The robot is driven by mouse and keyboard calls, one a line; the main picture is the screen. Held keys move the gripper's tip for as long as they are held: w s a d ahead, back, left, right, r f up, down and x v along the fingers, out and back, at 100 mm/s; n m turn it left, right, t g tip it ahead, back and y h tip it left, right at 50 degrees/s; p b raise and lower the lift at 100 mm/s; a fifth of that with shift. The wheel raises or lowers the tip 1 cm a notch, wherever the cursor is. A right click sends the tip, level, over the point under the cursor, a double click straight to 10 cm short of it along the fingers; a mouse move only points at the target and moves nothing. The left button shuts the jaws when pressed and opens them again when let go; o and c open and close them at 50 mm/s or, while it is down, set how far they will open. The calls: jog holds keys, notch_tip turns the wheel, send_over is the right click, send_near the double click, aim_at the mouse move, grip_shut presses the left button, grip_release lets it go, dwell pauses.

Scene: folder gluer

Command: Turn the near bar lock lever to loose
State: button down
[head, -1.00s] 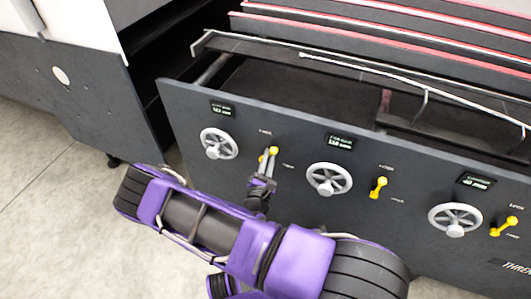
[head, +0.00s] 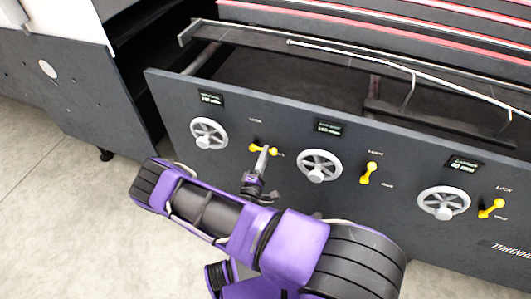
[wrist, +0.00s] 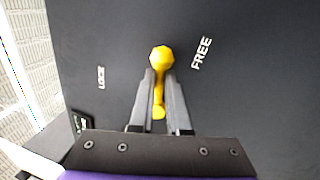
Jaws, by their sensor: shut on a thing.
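A LOCK label (wrist: 101,78) is on the left there and a FREE label (wrist: 201,53) on the right. The fingers hide part of the lever.
A grey handwheel (head: 209,133) is left of the lever, and another handwheel (head: 319,166) is close on its right. Further right are a second yellow lever (head: 368,173), a third handwheel (head: 444,203) and a third yellow lever (head: 491,208). Open floor (head: 60,210) lies at left.

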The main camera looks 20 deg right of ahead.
jog(key=shift+f+m, duration=0.3)
jog(key=shift+m, duration=0.4)
jog(key=shift+h, duration=0.3)
jog(key=c, duration=0.9)
grip_release()
jog(key=v, duration=1.7)
jog(key=shift+s+a+r, duration=0.1)
jog(key=shift+s+a, duration=0.1)
jog(key=shift+a, duration=0.05)
jog(key=shift+w, duration=0.1)
